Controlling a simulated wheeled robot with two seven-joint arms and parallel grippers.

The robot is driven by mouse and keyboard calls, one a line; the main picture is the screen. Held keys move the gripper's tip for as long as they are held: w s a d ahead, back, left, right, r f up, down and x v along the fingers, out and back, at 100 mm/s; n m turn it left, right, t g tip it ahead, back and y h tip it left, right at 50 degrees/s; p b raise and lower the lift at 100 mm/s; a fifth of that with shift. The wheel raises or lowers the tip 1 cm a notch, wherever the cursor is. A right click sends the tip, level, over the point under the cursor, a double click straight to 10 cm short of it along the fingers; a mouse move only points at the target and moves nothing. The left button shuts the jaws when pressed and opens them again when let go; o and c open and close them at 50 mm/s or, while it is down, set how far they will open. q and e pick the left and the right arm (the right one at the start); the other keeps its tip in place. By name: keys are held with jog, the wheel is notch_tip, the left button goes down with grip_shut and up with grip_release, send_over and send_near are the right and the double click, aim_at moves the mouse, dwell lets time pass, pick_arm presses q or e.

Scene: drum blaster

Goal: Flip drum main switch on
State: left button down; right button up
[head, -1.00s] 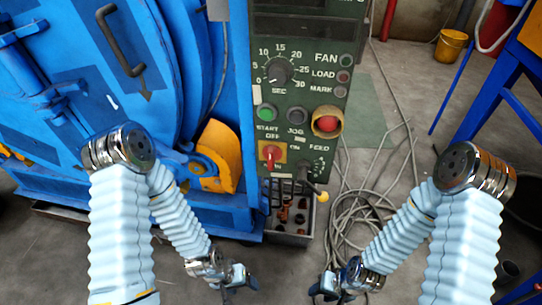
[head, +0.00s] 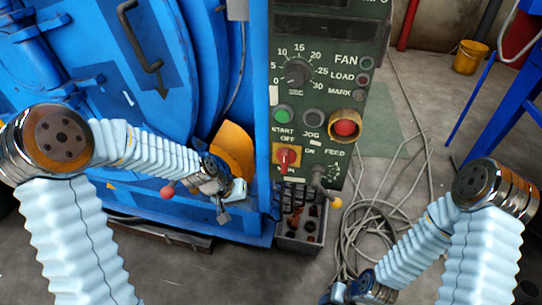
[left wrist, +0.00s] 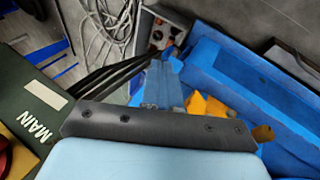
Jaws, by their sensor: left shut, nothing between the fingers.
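The drum main switch (head: 287,156) is a red handle on a yellow plate, low on the left of the green control panel (head: 318,110). The handle looks roughly upright, between the OFF and ON lettering. In the left wrist view, the MAIN lettering shows on the green panel (left wrist: 40,105), with a red and yellow part (left wrist: 12,158) cut by the left edge. My left gripper (head: 223,212) is shut and empty, below and left of the switch and apart from it. It also shows in the left wrist view (left wrist: 166,78). My right gripper (head: 340,292) is low by the bottom edge; its fingers are unclear.
The blue drum machine (head: 190,60) stands left of the panel, with a yellow part (head: 233,148) near my left gripper. Loose cables (head: 385,215) lie on the floor at right.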

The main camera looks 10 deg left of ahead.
pick_arm(q)
notch_tip(320, 180, up, 27)
jog(key=s+a+m+t+h+b, duration=0.1)
jog(key=a+m, duration=0.1)
jog(key=m, duration=0.1)
jog(key=shift+a+r, duration=0.15)
jog(key=shift+a, duration=0.2)
pick_arm(e)
jog(key=shift+w+d+f, duration=0.1)
jog(key=shift+d+f, duration=0.15)
jog(key=shift+f, duration=0.6)
pick_arm(q)
jog(key=b, duration=0.1)
send_near(285, 161)
jog(key=w+f, duration=0.1)
jog(key=w+d+f, duration=0.1)
jog(key=f, duration=0.1)
jog(key=w+f, duration=0.1)
jog(key=f, duration=0.1)
jog(key=shift+d+f, duration=0.25)
pick_arm(e)
jog(key=shift+d+f, duration=0.1)
jog(key=shift+f, duration=0.35)
jog(key=shift+w, duration=0.1)
pick_arm(q)
jog(key=shift+d+r+y, duration=0.1)
jog(key=shift+r+y, duration=0.05)
jog(key=shift+y, duration=0.25)
pick_arm(e)
jog(key=shift+w, duration=0.6)
